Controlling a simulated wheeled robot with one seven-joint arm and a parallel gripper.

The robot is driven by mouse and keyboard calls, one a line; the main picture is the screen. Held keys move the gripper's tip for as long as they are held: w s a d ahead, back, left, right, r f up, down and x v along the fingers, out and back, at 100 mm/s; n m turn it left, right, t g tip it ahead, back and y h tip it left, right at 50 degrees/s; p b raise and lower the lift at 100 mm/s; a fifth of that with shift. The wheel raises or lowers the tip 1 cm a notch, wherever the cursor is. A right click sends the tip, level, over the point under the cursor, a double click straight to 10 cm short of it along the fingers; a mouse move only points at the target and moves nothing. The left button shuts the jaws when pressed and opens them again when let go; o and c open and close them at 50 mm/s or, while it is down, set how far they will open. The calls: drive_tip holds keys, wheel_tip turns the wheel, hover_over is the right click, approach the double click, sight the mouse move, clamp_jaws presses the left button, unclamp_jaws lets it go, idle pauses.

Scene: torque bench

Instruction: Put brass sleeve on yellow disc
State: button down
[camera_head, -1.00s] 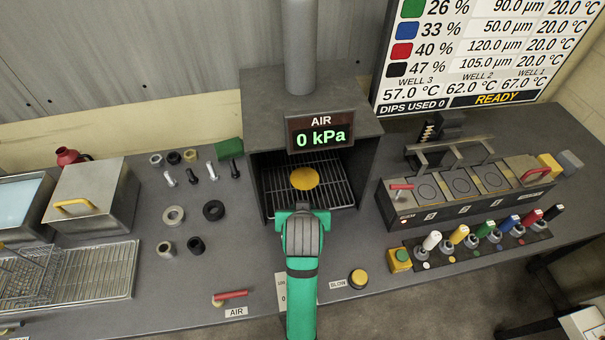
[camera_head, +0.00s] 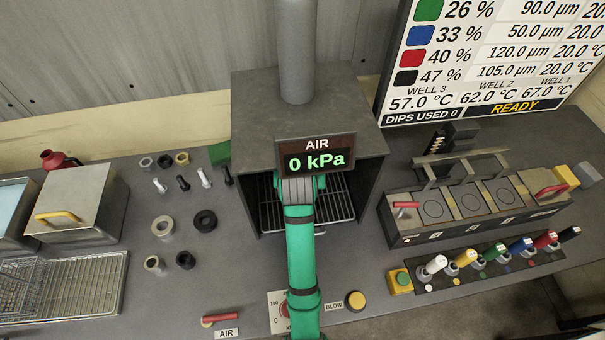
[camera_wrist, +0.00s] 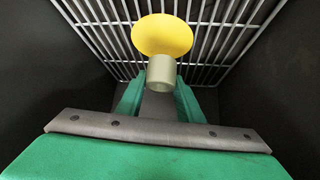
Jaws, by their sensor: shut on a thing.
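The yellow disc (camera_wrist: 162,36) lies on the wire rack inside the air booth, in the wrist view. In the head view my arm and the booth hide it. My gripper (camera_wrist: 160,88) is inside the booth and shut on a short pale, hollow sleeve (camera_wrist: 161,72), taken as the brass sleeve, though it looks greyish green here. The sleeve is held between the two green fingers and overlaps the near edge of the disc in the wrist view. I cannot tell whether it touches the disc or is above it.
The booth (camera_head: 250,115) encloses my gripper with dark side walls and an AIR display (camera_head: 316,155) above the opening. Nuts, bolts and rings (camera_head: 163,226) lie on the bench to the left. A heated well block (camera_head: 470,215) and coloured-handled tools (camera_head: 495,255) stand right.

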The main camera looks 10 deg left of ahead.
drive_tip(key=f, duration=0.1)
drive_tip(key=d+f, duration=0.1)
drive_tip(key=f, duration=0.1)
drive_tip(key=shift+d+f, duration=0.15)
drive_tip(key=shift+s, duration=0.15)
drive_tip(key=shift+s+a, duration=0.1)
drive_tip(key=shift+a, duration=0.4)
drive_tip(key=shift+f, duration=0.25)
drive_tip(key=c, duration=1.2)
unclamp_jaws()
drive_tip(key=shift+d, duration=0.15)
